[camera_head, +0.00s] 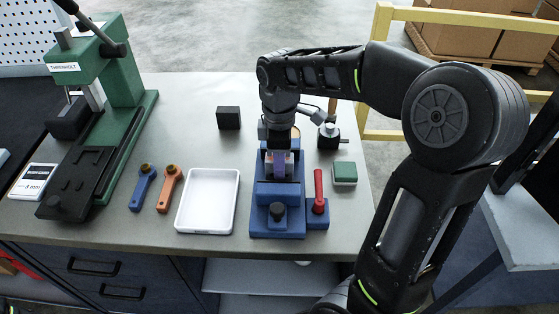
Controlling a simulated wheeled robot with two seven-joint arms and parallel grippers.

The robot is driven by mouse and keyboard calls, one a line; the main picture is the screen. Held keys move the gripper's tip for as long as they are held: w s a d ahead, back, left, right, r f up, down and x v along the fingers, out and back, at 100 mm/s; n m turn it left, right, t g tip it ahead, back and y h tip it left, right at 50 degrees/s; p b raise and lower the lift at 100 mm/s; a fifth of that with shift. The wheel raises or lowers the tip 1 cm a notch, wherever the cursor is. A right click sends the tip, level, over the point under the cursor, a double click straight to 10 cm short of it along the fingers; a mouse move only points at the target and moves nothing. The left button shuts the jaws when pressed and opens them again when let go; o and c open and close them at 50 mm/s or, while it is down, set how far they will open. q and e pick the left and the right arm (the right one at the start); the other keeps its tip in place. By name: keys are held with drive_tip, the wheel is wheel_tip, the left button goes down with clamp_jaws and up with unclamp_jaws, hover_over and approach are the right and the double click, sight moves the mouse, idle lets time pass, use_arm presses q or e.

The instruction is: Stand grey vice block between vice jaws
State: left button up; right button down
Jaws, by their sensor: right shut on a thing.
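The blue vice (277,222) stands on the bench with a dark round knob at its front and a red-handled lever (319,190) at its right. My right gripper (279,163) points down over the rear of the vice, at its jaws. It is shut on a small light grey block (290,163), of which only a little shows. The fingers and wrist hide most of the block, so I cannot tell whether it touches the vice floor or the jaws. My left gripper is not in view.
A white tray (183,227) lies left of the vice, with orange and blue tools beside it. A black block (228,117) stands behind the tray. A green-topped block (344,174) and a small metal fixture (328,136) are at the right. A green press (122,75) fills the left.

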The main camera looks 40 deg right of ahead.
drive_tip(key=shift+f, duration=0.2)
idle(0.4)
idle(0.4)
drive_tip(key=c, duration=0.9)
unclamp_jaws()
drive_tip(key=shift+r+b, duration=0.3)
drive_tip(key=shift+r, duration=3.6)
